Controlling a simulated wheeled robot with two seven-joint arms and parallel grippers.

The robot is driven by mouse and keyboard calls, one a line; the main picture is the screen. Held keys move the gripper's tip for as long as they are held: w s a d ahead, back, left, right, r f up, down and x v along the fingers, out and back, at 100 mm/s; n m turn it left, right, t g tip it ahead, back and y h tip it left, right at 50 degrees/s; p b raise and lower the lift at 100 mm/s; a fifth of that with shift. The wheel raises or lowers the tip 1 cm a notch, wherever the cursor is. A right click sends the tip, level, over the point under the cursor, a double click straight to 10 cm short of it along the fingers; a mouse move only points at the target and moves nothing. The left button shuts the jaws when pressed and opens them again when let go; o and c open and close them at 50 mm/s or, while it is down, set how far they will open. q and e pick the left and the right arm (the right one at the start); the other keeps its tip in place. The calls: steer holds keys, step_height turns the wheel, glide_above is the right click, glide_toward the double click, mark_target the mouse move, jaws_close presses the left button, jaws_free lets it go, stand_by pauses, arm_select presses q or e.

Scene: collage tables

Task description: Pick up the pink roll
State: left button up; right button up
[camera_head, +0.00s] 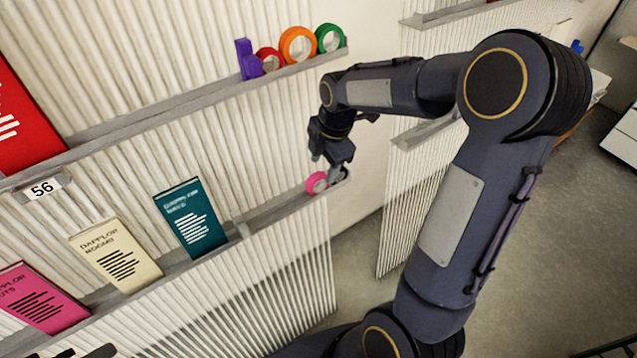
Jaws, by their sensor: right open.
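The pink roll (316,182) stands at the right end of the lower shelf ledge. My right gripper (335,172) is at the roll, just above it and to its right, pointing down. Its fingers are open and partly overlap the roll's right side in the picture. I cannot tell whether they touch it. My left gripper is not clearly in view; only a small dark part shows at the bottom left edge.
The upper ledge holds a purple dispenser (248,60), a red roll (269,61), an orange roll (298,45) and a green roll (330,39). A teal booklet (191,219), a cream booklet (116,254) and a magenta booklet (40,297) stand along the lower ledge (262,217).

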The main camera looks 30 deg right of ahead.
mark_target(319, 176)
steer(key=f, duration=0.3)
steer(key=w+a+f, duration=0.1)
steer(key=f, duration=0.1)
steer(key=shift+f+p, duration=0.15)
steer(key=shift+p, duration=0.25)
jaws_close()
